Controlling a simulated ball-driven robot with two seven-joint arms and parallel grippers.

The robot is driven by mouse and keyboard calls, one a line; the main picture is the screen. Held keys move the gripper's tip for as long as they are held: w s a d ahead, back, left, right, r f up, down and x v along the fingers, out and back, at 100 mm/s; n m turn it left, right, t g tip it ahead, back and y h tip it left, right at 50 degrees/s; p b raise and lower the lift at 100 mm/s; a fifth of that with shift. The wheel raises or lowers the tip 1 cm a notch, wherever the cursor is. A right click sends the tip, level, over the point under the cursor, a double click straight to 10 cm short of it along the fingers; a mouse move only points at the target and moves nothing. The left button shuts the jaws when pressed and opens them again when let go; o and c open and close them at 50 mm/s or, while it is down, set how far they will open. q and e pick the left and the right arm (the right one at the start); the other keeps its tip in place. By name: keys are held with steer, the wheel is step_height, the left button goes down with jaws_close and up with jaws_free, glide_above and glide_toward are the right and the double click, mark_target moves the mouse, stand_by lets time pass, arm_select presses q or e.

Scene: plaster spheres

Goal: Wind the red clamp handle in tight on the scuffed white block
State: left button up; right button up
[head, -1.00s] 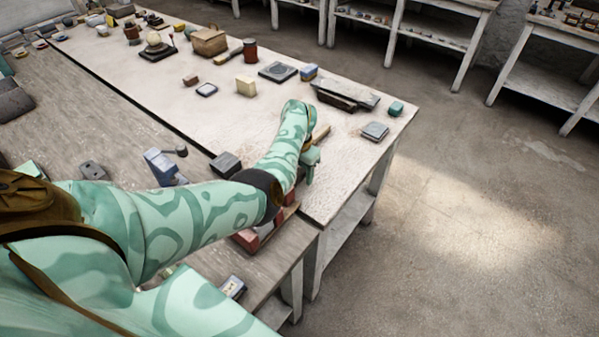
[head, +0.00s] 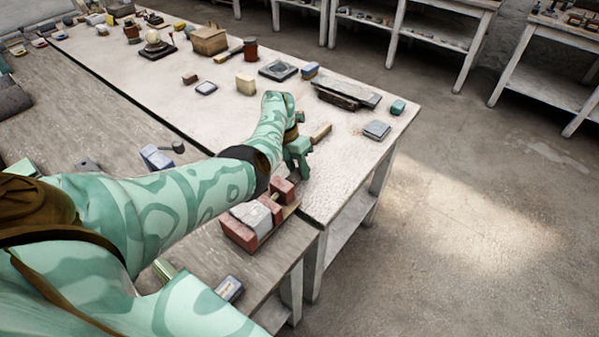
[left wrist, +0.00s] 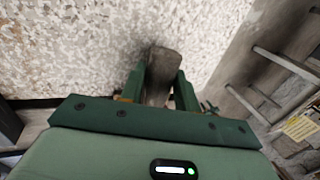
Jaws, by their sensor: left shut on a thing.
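The red clamp (head: 239,233) sits at the near corner of the grey-brown bench, with the scuffed grey-white block (head: 251,214) between its red parts. Another red part (head: 283,189) shows at its far end; I cannot tell which part is the handle. My right gripper is out of view.
A grey slab (head: 376,130), a teal block (head: 398,107) and dark flat plates (head: 345,95) lie near the pale table's right end. A blue-white tool (head: 156,158) stands on the bench. Open floor lies to the right.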

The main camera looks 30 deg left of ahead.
arm_select(q)
steer(key=h+b, duration=0.4)
steer(key=b, duration=0.1)
steer(key=f+h+b, duration=0.1)
steer(key=h+b, duration=0.1)
steer(key=b, duration=0.1)
steer(key=shift+a, duration=0.4)
steer(key=shift+g+h+b, duration=0.3)
steer(key=shift+h+b, duration=0.3)
steer(key=shift+b, duration=0.3)
steer(key=h+b, duration=0.1)
steer(key=b, duration=0.2)
steer(key=shift+f+h, duration=0.25)
steer(key=shift+h, duration=0.15)
steer(key=shift+a+r+h+b, duration=0.1)
steer(key=shift+r+h+b, duration=0.1)
steer(key=shift+h+b, duration=0.8)
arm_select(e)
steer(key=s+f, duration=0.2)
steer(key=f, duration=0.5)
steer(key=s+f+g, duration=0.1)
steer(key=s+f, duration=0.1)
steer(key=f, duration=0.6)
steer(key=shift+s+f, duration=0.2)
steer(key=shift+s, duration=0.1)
arm_select(q)
steer(key=o, duration=1)
steer(key=shift+r, duration=0.15)
